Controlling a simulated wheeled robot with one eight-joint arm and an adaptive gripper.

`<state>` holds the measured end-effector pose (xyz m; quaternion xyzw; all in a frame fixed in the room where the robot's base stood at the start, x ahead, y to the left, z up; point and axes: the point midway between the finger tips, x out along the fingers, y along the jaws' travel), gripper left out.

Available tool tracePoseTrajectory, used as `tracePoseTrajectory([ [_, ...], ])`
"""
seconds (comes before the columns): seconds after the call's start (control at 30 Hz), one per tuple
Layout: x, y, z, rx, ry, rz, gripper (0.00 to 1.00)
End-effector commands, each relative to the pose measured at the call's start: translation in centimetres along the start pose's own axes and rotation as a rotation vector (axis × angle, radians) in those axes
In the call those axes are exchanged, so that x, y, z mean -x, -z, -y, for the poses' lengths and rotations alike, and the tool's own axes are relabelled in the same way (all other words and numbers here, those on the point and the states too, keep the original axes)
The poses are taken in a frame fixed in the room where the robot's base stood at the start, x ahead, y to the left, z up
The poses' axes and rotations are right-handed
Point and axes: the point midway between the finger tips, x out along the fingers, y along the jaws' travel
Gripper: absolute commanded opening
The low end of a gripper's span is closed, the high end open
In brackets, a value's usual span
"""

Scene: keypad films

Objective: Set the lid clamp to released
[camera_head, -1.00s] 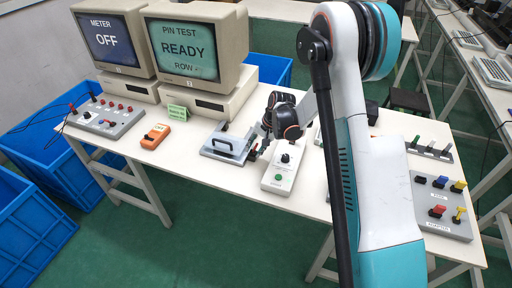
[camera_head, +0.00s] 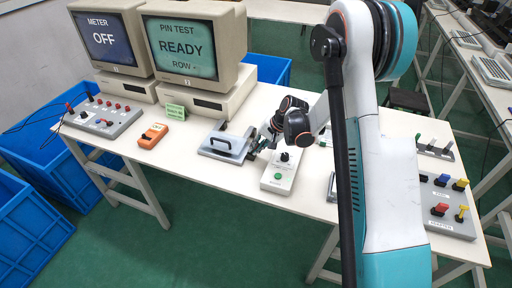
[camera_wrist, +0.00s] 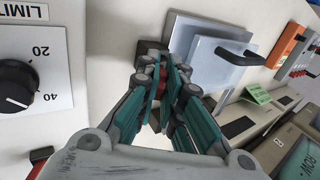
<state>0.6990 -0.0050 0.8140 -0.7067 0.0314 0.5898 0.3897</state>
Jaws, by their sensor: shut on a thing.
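The test fixture (camera_head: 220,152) is a flat grey box with a pale lid and a black handle (camera_head: 221,143), left of my gripper. It also shows at the top of the wrist view (camera_wrist: 205,62), its lid looking down flat. The lid clamp (camera_wrist: 163,76) shows only as bits of red between my fingers at the fixture's near edge. My gripper (camera_wrist: 165,84) is shut on this red clamp lever; the fingers hide most of it. In the head view my gripper (camera_head: 256,150) is at the fixture's right side, and the clamp is hidden there.
An orange meter (camera_head: 153,136) and a grey panel (camera_head: 103,117) lie left. Two monitors stand behind; one reads PIN TEST READY (camera_head: 185,45).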

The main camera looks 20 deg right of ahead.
Motion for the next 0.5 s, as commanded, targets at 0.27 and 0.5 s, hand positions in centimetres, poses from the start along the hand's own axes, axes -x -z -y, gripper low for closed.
tracePoseTrajectory([
  [0.27,0.0,0.0,-0.02,0.0,-0.001,0.0,0.28],
  [0.5,0.11,0.0,-0.01,-0.001,-0.001,0.0,0.28],
])
